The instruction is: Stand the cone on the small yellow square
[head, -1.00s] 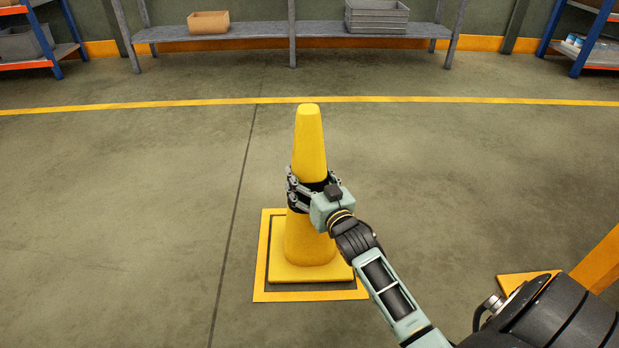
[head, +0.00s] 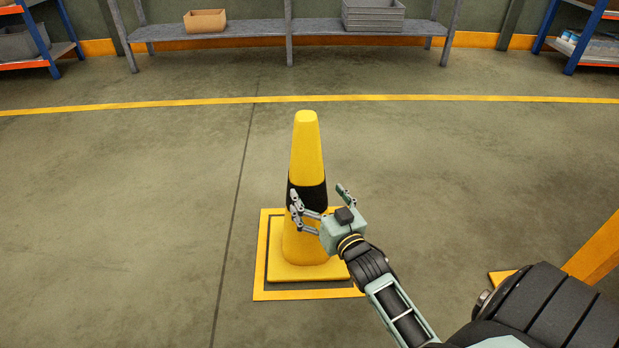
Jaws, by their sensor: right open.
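The yellow cone (head: 306,150) with a black band stands upright in the head view. Its square base lies inside the small yellow square (head: 262,290) painted on the floor, nearer the square's right side than its left. My right gripper (head: 322,200) is open at the cone's right front. One set of fingers overlaps the cone's lower body in the picture; the other finger is spread to the right, clear of it. I cannot tell whether any finger touches the cone. The base's right edge is close to the square's outline. My left gripper is not in view.
A long yellow floor line (head: 440,98) crosses behind the cone. A grey shelf (head: 240,32) holds a tan box (head: 205,21) and a grey crate (head: 373,16) at the back. A yellow post (head: 598,250) stands at right. The floor left of the cone is clear.

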